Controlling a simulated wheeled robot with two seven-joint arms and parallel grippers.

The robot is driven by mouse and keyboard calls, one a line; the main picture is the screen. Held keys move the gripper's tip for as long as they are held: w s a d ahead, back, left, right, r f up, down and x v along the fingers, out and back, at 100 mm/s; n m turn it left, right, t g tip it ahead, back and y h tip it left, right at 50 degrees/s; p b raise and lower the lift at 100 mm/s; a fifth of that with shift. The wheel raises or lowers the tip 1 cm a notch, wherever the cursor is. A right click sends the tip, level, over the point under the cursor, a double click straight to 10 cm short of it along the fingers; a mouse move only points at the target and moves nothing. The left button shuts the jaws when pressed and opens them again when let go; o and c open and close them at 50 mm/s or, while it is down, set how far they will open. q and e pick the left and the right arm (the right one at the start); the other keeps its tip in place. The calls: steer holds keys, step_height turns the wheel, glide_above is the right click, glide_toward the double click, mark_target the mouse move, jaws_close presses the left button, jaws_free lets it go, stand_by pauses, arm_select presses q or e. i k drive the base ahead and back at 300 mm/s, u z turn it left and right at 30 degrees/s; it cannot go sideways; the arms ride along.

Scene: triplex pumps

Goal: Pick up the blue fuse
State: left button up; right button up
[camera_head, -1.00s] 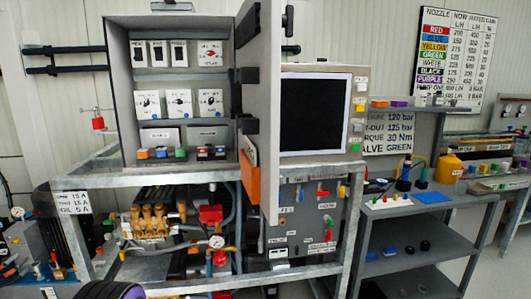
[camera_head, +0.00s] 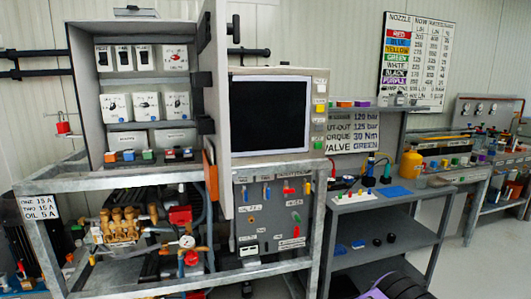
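A small blue block (camera_head: 129,155), which may be the blue fuse, sits on the floor of the open grey cabinet (camera_head: 82,95). It is between an orange block (camera_head: 110,157) and a green block (camera_head: 148,155). I cannot tell for sure which is the fuse. Neither of my grippers shows. A black and purple rounded part at the bottom right looks like part of my arm.
The cabinet door (camera_head: 222,110) stands open beside the screen (camera_head: 269,115). A galvanized frame (camera_head: 130,180) carries the cabinet above a pump (camera_head: 122,225). A grey shelf cart (camera_head: 385,240) with small parts stands right. Floor shows at the far right.

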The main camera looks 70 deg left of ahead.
mark_target(187, 151)
steer(key=z, duration=0.25)
steer(key=k, duration=1.9)
steer(key=u, duration=1.35)
steer(key=i, duration=0.2)
steer(key=u, duration=0.15)
